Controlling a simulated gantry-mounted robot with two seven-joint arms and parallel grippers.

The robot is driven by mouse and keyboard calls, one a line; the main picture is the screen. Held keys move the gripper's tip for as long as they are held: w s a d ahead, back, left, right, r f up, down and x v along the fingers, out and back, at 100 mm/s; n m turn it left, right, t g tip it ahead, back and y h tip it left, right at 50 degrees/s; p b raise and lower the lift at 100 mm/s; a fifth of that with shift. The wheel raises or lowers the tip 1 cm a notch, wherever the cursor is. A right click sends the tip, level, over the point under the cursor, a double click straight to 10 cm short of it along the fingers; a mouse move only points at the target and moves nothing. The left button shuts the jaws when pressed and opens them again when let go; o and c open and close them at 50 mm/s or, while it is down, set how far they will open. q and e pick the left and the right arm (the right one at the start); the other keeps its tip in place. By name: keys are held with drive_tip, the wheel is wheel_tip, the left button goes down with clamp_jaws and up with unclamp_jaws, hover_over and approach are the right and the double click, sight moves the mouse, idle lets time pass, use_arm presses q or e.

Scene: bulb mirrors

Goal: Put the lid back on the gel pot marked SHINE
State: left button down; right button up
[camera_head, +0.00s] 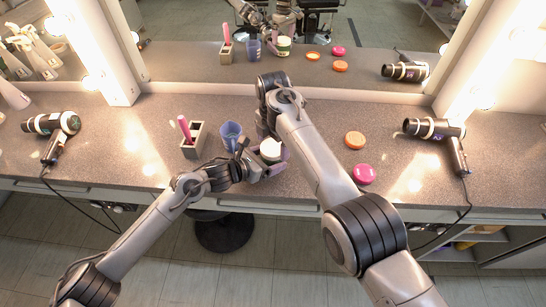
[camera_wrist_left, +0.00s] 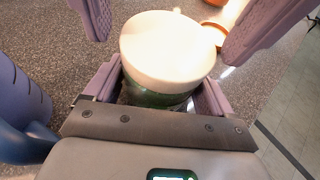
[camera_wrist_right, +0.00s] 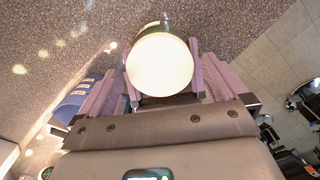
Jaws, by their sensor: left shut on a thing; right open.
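A green pot (camera_wrist_left: 158,99) with a white, cap-like top (camera_wrist_left: 165,45) stands at the counter's front middle; the top also shows in the head view (camera_head: 270,148). No marking is readable. My left gripper (camera_wrist_left: 157,88) is shut on the green body, low down. My right gripper (camera_wrist_right: 160,78) is open, its fingers on either side of the white top; I cannot tell whether they touch it. An orange disc (camera_head: 355,139) and a pink disc (camera_head: 364,174) lie on the counter to the right.
A blue cup (camera_head: 231,134) and a grey holder (camera_head: 194,142) with a pink item stand close left of the pot. Hair dryers (camera_head: 52,124) (camera_head: 434,129) lie at both sides. The mirror shows another orange piece, hidden directly by my right arm. The counter's front edge is near.

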drive_tip(key=shift+f, duration=0.4)
